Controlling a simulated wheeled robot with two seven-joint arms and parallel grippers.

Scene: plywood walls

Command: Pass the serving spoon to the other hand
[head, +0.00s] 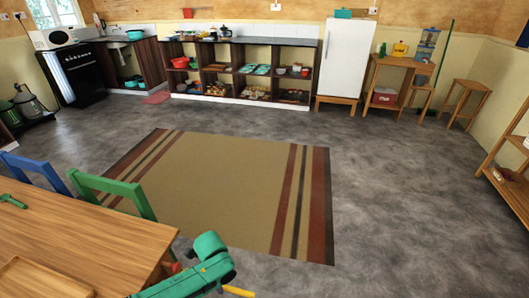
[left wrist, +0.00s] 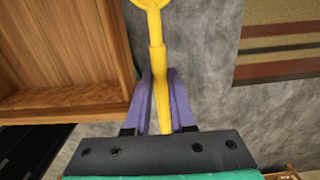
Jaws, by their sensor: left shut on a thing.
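A yellow serving spoon (left wrist: 156,65) runs up the middle of the left wrist view. Its top end, ring-shaped or rounded, is cut off by the upper edge. My left gripper (left wrist: 159,88) has purple fingers shut on the spoon's yellow shaft, one on each side. In the head view my teal left arm (head: 205,262) shows at the bottom, beside the table's right corner. A short yellow piece (head: 238,291) juts out there at the bottom edge; I cannot tell if it is the spoon. My right gripper is in neither view.
A wooden table (head: 75,228) fills the lower left, with a wooden tray (head: 40,280) and a green tool (head: 12,201) on it. A green chair (head: 112,192) and a blue chair (head: 38,172) stand behind it. A striped rug (head: 225,185) lies on open grey floor. Shelves and a fridge (head: 345,55) line the far wall.

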